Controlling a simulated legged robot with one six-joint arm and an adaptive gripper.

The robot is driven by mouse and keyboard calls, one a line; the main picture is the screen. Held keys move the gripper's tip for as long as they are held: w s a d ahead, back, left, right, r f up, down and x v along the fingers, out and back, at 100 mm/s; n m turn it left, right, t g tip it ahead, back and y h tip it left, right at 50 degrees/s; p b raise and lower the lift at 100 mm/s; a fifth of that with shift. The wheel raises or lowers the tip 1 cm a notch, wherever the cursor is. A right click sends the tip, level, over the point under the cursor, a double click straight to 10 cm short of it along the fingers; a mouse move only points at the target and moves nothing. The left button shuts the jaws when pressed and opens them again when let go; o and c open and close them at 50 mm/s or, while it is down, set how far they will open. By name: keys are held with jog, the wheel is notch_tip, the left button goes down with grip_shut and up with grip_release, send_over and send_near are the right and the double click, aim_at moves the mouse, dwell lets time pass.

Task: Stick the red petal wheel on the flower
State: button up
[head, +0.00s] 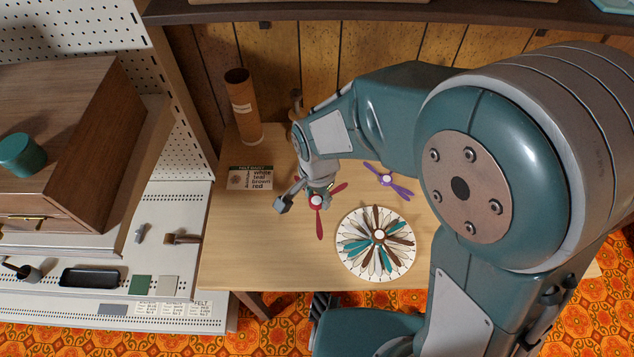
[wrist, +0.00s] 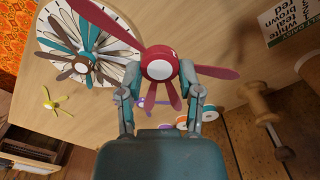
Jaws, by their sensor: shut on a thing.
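The red petal wheel (head: 319,223) has a white hub and long red petals. My gripper (head: 316,194) is shut on it at the hub. In the wrist view, the wheel (wrist: 205,71) sits between the two fingers of my gripper (wrist: 160,88). It appears to be held above the table. The flower (head: 349,262) is a round white disc with teal, brown and white petals around a white centre. It lies on the table to the lower right of my gripper in the head view, and at the upper left in the wrist view (wrist: 68,18).
A purple petal wheel (head: 401,190) lies behind the flower. A yellow one (wrist: 56,104) shows in the wrist view. A card (head: 250,178) reading white, teal, brown, red and a cardboard tube (head: 242,110) are at the back left. Bare tabletop (head: 260,245) lies left of the flower.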

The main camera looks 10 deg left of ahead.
aim_at(318, 201)
jog(key=shift+s+d+f, duration=0.1)
jog(key=shift+s, duration=0.25)
jog(key=shift+f, duration=1.4)
jog(key=shift+w, duration=0.1)
